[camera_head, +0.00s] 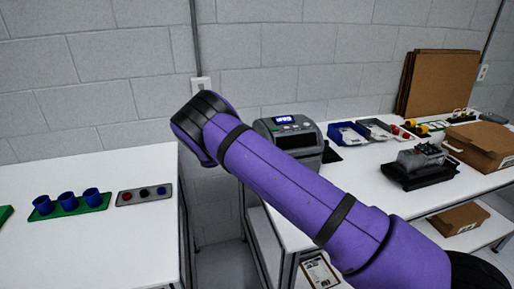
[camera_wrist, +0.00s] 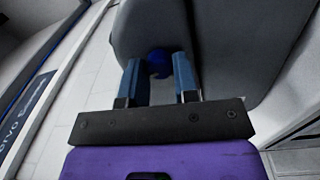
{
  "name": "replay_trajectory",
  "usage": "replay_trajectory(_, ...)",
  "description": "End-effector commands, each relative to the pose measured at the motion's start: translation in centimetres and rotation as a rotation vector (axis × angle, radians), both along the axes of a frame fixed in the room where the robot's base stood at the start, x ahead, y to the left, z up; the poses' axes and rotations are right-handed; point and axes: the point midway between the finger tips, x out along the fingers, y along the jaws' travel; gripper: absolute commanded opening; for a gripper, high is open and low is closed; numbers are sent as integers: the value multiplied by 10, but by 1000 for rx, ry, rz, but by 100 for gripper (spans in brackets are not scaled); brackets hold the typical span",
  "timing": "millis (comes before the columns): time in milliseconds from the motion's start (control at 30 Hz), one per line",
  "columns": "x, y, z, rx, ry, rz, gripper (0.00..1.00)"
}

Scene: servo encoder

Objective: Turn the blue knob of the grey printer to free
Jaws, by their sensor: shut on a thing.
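The grey printer (camera_head: 291,132) stands on the right-hand table, with its lit display facing the front. In the wrist view its grey side (camera_wrist: 245,50) fills the upper right. The blue knob (camera_wrist: 159,62) shows there on the printer's side, between the tips of my gripper (camera_wrist: 158,72). My gripper's two blue fingers are shut on the knob, one on each side of it. In the head view my purple arm crosses in front of the printer, and my gripper and the knob are hidden. I cannot tell the knob's setting.
A left table (camera_head: 90,235) holds a green rack of blue cups (camera_head: 68,202) and a grey plate with coloured discs (camera_head: 144,194). On the right table are a blue bin (camera_head: 347,134), a black device (camera_head: 416,168) and a cardboard box (camera_head: 481,145). A gap separates the tables.

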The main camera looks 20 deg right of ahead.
Motion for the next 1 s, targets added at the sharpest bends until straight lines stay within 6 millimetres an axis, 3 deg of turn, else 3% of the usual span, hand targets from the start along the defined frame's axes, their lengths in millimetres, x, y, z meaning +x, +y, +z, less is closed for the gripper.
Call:
replay_trajectory(133,0,1,-1,1,1,0,4)
replay_trajectory(167,0,1,-1,1,1,0,32)
replay_trajectory(267,0,1,-1,1,2,0,53)
replay_trajectory(667,0,9,-1,1,1,2,53)
replay_trajectory(1000,-1,69,-4,1,0,2,53)
